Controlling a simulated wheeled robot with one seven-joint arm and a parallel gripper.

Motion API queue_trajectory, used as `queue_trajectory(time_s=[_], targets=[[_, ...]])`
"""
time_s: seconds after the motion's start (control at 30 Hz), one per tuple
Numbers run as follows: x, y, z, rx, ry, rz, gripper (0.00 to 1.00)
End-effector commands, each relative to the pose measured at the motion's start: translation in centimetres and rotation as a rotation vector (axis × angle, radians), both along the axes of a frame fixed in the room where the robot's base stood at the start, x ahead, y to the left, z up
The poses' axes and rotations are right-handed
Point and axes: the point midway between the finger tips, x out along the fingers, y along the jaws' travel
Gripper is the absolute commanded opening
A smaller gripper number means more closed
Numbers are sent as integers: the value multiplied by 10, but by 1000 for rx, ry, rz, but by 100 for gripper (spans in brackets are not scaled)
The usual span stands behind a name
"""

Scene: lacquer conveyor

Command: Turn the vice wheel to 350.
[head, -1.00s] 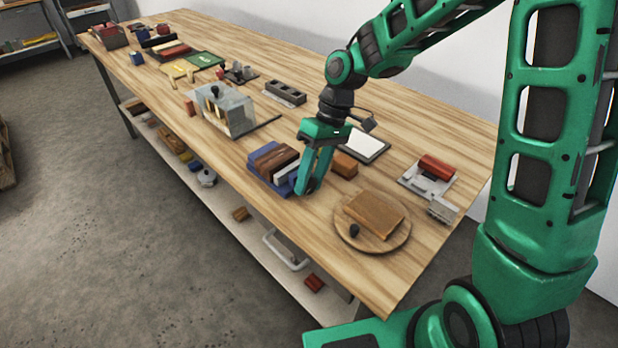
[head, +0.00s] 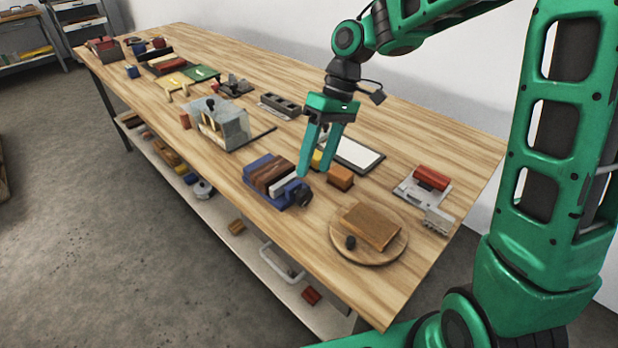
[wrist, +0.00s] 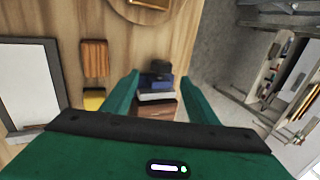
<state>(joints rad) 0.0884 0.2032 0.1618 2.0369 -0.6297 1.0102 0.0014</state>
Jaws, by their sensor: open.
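The vice (head: 262,177) is a blue body with brown and white blocks between its jaws, near the front edge of the workbench. Its dark wheel (head: 298,194) is at the right end. My gripper (head: 318,173) is open and empty, fingers pointing down, above and just behind the wheel end of the vice. In the wrist view the vice (wrist: 157,81) shows between the two spread fingers, with the dark wheel (wrist: 160,67) at its far end. I cannot read any number on the wheel.
A round wooden board (head: 385,252) with a brown block stands to the right. A clear box (head: 222,125) stands to the left. Bench front is clear.

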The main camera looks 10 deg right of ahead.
Motion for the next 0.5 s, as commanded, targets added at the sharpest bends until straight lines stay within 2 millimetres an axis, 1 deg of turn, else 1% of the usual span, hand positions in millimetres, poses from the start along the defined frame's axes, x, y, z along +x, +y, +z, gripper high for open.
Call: queue_trajectory(time_s=[0.1, 0.2, 0.3, 0.5], targets=[[5, -6, 14, 1, -1, -2, 53], [6, -8, 21, 0, 0, -1, 53], [7, -10, 25, -1, 1, -1, 53], [7, -10, 26, -1, 1, -1, 53]])
